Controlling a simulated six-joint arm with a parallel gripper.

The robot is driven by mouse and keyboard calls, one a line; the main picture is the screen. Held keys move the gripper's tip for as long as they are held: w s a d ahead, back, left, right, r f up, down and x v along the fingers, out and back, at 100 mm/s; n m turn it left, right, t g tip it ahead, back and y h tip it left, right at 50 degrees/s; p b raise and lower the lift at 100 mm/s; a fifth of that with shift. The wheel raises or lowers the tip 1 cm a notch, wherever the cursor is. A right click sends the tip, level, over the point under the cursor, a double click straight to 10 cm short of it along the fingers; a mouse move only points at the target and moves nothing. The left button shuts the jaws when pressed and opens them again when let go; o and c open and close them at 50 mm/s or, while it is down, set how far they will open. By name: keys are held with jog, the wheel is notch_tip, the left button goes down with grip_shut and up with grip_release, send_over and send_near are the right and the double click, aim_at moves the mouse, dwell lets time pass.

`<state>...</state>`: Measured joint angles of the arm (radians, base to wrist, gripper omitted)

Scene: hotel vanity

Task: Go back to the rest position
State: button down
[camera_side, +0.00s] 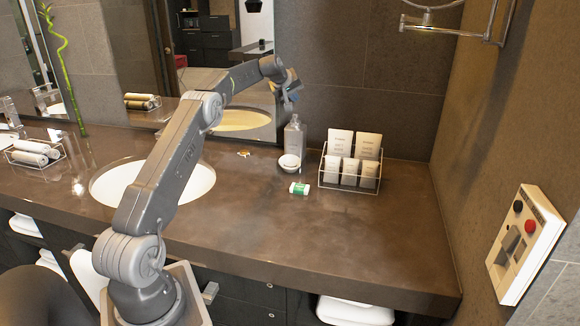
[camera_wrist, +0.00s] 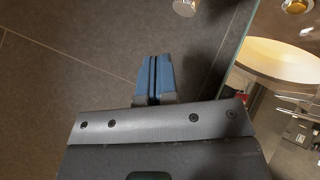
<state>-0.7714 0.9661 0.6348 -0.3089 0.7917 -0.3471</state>
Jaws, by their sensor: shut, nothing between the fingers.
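My gripper (camera_side: 290,88) is raised well above the back of the vanity counter (camera_side: 300,230), in front of the mirror's right edge in the side view. It is clear of everything on the counter. In the wrist view, the two blue fingers of my gripper (camera_wrist: 154,78) are pressed together with nothing between them. Behind them the wrist view shows grey wall tile and part of the mirror (camera_wrist: 240,85).
A glass bottle (camera_side: 295,137) and a small white dish (camera_side: 289,163) stand below my gripper. A wire rack (camera_side: 350,180) holds several packets. The sink (camera_side: 110,185) is left. The right counter is clear.

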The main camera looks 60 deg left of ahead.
dwell(0.4)
jog(key=s+d+r+m+h, duration=0.1)
jog(key=s+d+r+m, duration=0.2)
jog(key=d, duration=0.7)
jog(key=s+d+r+m+h, duration=0.15)
jog(key=d+r, duration=0.25)
jog(key=d, duration=0.6)
jog(key=s+d+r+m, duration=0.2)
jog(key=s+d+r, duration=0.15)
jog(key=d, duration=0.65)
jog(key=s+d+f+m+g+h, duration=0.15)
jog(key=s+d+m, duration=0.25)
jog(key=s+d, duration=1)
jog(key=s+d+f+m, duration=0.2)
jog(key=s+f, duration=0.2)
jog(key=s, duration=0.3)
jog(key=s+d+f+m+g, duration=0.1)
jog(key=s+d+f+m, duration=0.1)
jog(key=s+f, duration=0.3)
jog(key=s+d, duration=0.1)
jog(key=s, duration=0.2)
